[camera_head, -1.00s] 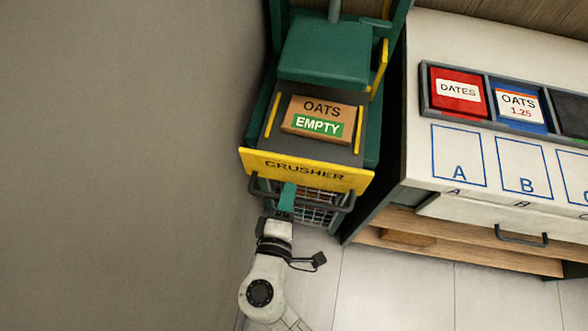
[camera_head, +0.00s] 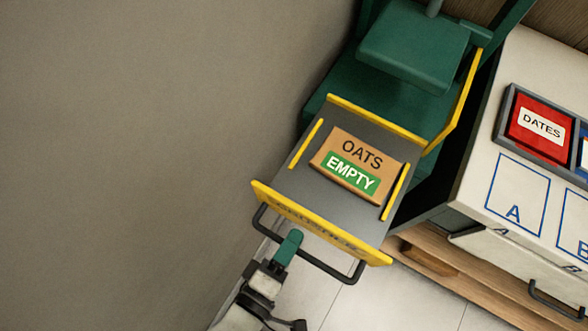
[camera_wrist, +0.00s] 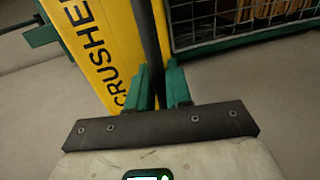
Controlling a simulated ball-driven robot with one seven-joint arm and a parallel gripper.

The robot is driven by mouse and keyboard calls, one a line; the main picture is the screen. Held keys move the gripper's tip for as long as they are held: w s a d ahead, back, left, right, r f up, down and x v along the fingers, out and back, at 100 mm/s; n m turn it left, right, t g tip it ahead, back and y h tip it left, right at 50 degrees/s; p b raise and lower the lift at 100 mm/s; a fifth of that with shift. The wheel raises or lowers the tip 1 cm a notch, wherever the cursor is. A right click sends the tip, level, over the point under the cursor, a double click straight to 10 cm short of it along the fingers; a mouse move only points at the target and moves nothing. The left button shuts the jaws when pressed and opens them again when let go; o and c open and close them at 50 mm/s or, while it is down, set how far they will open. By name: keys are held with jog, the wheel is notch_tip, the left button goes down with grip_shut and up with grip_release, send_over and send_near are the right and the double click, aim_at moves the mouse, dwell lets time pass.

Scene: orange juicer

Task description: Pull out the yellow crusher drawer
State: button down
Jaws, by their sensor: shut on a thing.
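The yellow-fronted crusher drawer (camera_head: 320,223) is slid well out of the green machine in the head view. Its yellow front with the word CRUSHER also shows in the wrist view (camera_wrist: 92,50). A dark bar handle (camera_head: 325,268) runs along the front. My gripper (camera_head: 290,240) is shut on this handle near its left end. In the wrist view the green fingers (camera_wrist: 160,85) sit on either side of the dark bar (camera_wrist: 149,45). A brown box marked OATS EMPTY (camera_head: 357,164) lies flat on the grey drawer tray.
The green press block (camera_head: 415,48) stands behind the drawer. A white counter (camera_head: 480,190) with a red DATES box (camera_head: 541,129) is at the right. A wire basket (camera_wrist: 240,22) shows in the wrist view. A plain wall (camera_head: 130,160) fills the left.

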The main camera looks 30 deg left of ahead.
jog(key=c, duration=1.2)
grip_release()
jog(key=b+v, duration=0.1)
jog(key=v, duration=0.9)
jog(key=shift+s+b, duration=0.3)
jog(key=shift+s, duration=0.1)
